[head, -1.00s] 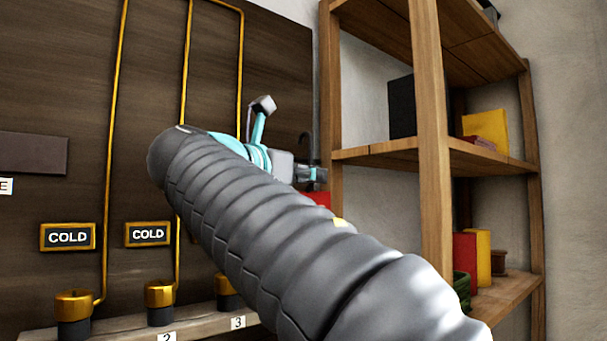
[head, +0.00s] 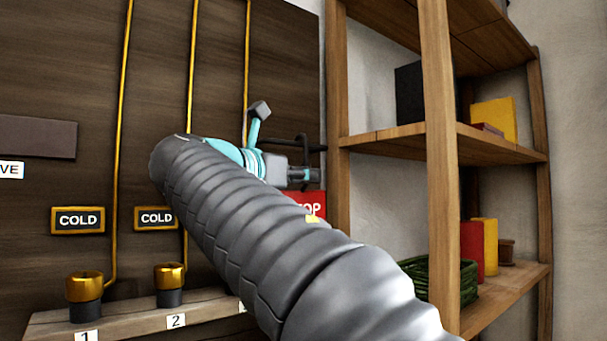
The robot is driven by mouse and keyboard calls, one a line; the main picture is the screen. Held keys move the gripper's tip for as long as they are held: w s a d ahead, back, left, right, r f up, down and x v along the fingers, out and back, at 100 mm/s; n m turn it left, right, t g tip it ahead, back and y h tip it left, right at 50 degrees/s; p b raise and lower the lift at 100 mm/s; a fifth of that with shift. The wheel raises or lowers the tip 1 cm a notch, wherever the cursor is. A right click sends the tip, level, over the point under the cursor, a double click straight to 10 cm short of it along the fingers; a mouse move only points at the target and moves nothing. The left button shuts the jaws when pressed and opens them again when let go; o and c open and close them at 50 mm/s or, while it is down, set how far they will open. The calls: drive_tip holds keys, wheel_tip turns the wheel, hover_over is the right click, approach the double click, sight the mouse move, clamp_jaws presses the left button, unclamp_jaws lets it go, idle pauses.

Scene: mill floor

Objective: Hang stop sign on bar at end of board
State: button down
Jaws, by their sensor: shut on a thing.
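The stop sign (head: 314,200) is red with white letters, of which "TOP" shows. It is just below my gripper and partly hidden behind my arm. My gripper (head: 312,176) is shut on the stop sign, though the grip itself is mostly hidden. The dark bar (head: 312,148) juts from the right end of the board, just above my gripper. I cannot tell whether the sign touches the bar. The board (head: 60,100) is dark brown wood and fills the left side.
Brass pipes (head: 122,130) run down the board to brass cups (head: 85,286) on a numbered ledge (head: 130,314). COLD plates (head: 78,219) are on the board. A wooden shelf rack (head: 438,170) stands close on the right, with boxes (head: 494,118) and a green basket (head: 463,280).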

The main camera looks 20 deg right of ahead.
drive_tip(key=c, duration=1)
unclamp_jaws()
drive_tip(key=shift+c, duration=0.2)
drive_tip(key=shift+a, duration=0.1)
drive_tip(key=v, duration=1.2)
